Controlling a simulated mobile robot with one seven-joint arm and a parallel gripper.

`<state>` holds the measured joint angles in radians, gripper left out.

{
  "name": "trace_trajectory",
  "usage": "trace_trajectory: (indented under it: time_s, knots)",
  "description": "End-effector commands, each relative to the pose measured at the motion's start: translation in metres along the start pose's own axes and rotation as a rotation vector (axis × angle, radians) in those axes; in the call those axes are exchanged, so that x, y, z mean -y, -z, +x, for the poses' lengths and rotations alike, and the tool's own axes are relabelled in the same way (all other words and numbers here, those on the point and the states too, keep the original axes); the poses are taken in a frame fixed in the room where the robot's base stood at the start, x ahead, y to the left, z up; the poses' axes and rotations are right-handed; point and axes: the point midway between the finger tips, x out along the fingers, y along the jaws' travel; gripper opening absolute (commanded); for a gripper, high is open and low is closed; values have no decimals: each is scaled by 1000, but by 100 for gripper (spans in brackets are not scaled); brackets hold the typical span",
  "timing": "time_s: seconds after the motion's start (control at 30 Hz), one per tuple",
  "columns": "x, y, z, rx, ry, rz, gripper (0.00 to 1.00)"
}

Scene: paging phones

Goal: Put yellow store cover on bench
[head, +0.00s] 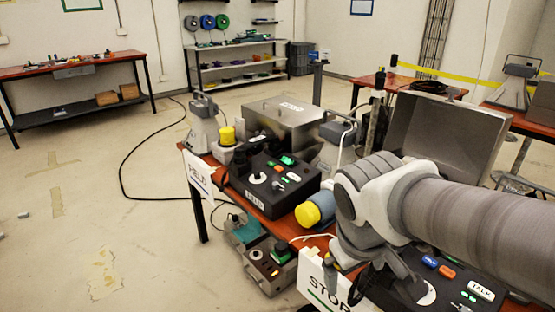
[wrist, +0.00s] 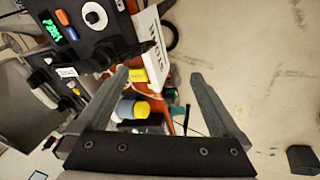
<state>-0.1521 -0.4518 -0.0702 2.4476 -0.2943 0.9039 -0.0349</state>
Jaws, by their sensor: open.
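A small yellow piece (head: 334,266) shows at the top edge of the white "STOR…" sign (head: 322,281), beside my gripper (head: 346,284). In the wrist view a small yellow block (wrist: 138,75) lies by the sign (wrist: 151,45), near the left fingertip. My gripper (wrist: 158,75) is open, with nothing held between its fingers. A larger yellow cap (head: 307,215) is on a blue-grey cylinder on the red bench (head: 262,205); it also shows in the wrist view (wrist: 141,109). I cannot tell for certain which yellow thing is the store cover. My arm hides part of the bench.
Black control boxes (head: 272,182) and an open grey metal case (head: 446,130) crowd the bench. Another yellow-topped item (head: 227,136) stands near its far end. Grey boxes (head: 270,265) sit lower, beside the bench. The floor to the left is mostly clear, with a black cable (head: 125,165).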

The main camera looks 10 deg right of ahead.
Motion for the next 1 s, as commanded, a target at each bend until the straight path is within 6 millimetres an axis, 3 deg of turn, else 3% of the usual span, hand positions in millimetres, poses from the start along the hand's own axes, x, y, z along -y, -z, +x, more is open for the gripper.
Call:
trace_trajectory:
  time_s: [0.1,0.3,0.83,1.0]
  knots:
    - [7,-6,-24,-96,53,134,100]
    - [19,-11,-49,-205,120,275,100]
    - [23,-11,-59,-239,143,317,100]
    - [19,-7,-75,-239,143,317,100]
